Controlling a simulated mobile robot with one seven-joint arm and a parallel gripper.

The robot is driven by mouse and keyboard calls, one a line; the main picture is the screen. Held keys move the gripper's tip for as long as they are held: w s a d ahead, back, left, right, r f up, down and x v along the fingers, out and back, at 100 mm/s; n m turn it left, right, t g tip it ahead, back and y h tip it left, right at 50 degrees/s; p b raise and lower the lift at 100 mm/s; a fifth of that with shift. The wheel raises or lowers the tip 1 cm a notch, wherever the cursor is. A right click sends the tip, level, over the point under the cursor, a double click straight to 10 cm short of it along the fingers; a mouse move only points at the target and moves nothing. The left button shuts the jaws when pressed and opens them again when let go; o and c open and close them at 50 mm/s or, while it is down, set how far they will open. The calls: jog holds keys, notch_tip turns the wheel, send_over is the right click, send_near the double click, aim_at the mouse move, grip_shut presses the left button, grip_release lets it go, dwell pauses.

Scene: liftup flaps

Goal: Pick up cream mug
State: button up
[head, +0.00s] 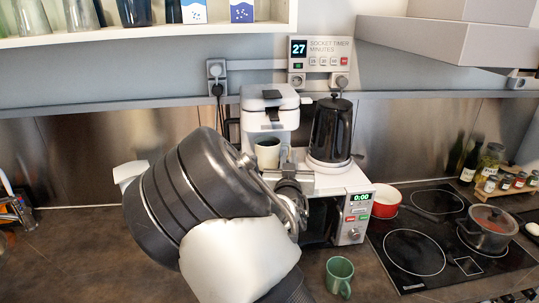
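The cream mug (267,152) stands upright under the spout of a white coffee machine (270,101), on top of a small white oven. Its lower part is partly covered by my gripper (285,172), which is just in front of it and to the right. My dark and white arm fills the lower left and middle of the view. The fingers are small and partly hidden by the wrist, so I cannot tell whether they are open or touch the mug.
A black kettle (331,129) stands just right of the mug, on the same oven (357,213). A green mug (339,276) is on the counter in front. A red pot (386,201) and a lidded pan (487,230) are by the hob at right. A shelf (150,36) hangs above left.

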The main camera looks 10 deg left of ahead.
aim_at(289, 152)
jog(key=w, duration=0.3)
jog(key=shift+w+a, duration=0.1)
jog(key=shift+w, duration=0.25)
grip_shut()
dwell(0.8)
jog(key=shift+r, duration=0.25)
dwell(0.5)
